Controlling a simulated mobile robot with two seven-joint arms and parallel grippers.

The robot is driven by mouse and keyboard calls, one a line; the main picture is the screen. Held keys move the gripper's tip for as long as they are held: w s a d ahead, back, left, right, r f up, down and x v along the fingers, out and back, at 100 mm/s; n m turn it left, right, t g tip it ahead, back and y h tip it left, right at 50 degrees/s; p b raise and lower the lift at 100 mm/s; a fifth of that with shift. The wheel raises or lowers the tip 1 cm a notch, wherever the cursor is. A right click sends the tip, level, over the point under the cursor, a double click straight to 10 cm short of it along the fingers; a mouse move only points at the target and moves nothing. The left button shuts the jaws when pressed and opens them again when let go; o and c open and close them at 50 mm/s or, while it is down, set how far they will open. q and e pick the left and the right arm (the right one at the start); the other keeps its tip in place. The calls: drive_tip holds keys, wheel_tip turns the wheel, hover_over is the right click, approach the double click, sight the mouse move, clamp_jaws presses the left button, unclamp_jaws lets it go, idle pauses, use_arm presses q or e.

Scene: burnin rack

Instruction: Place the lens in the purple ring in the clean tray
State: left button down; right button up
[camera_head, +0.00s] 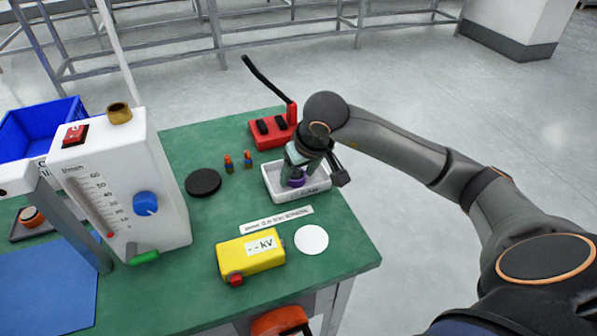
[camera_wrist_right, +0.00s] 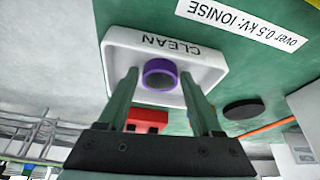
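The purple ring (camera_head: 296,182) is in the white tray marked CLEAN (camera_head: 311,196), under my right gripper (camera_head: 297,172) in the head view. In the right wrist view the purple ring (camera_wrist_right: 160,66) stands in the tray (camera_wrist_right: 118,50), its grey middle showing. The lens inside cannot be made out clearly. My right gripper (camera_wrist_right: 160,74) is open, its two green fingers on either side of the ring with gaps to it. The fingers point down into the tray. My left gripper is not in view.
A red box (camera_head: 270,131) with black parts stands behind the tray. A black disc (camera_head: 203,183), small coloured pegs (camera_head: 238,162), a yellow kV box (camera_head: 250,254) and a white disc (camera_head: 311,240) lie around it. A tall flowmeter (camera_head: 120,190) stands at left.

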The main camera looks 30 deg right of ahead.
drive_tip(key=shift+o, duration=1)
drive_tip(key=shift+r, duration=0.1)
drive_tip(key=shift+r, duration=0.35)
drive_tip(key=p+v, duration=0.2)
drive_tip(key=v, duration=0.9)
drive_tip(key=shift+s+r, duration=0.15)
drive_tip(key=shift+r, duration=0.1)
